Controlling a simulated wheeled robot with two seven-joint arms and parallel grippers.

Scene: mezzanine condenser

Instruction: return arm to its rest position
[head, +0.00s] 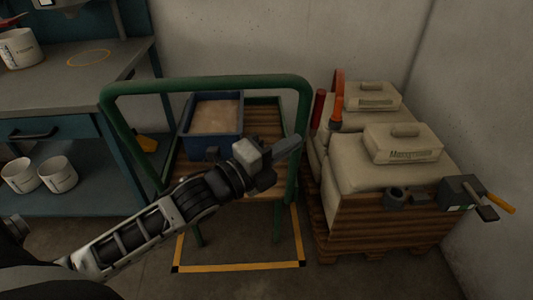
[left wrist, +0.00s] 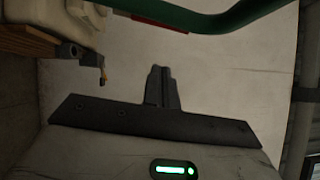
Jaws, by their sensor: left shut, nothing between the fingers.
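My left gripper (head: 288,148) reaches in from the lower left in the head view. It is shut and empty, in front of the green-framed cart (head: 205,84) and seen against its right side. In the left wrist view its closed fingers (left wrist: 161,88) point at a bare pale wall, with nothing between them. I cannot tell from these views whether the gripper touches the cart's frame. My right gripper is not in view.
The cart carries a blue bin (head: 212,143) with tan contents. A wooden pallet (head: 385,225) with pale sacks stands at the right. A workbench (head: 75,85) with white buckets stands at the left. Yellow tape (head: 240,267) marks the floor.

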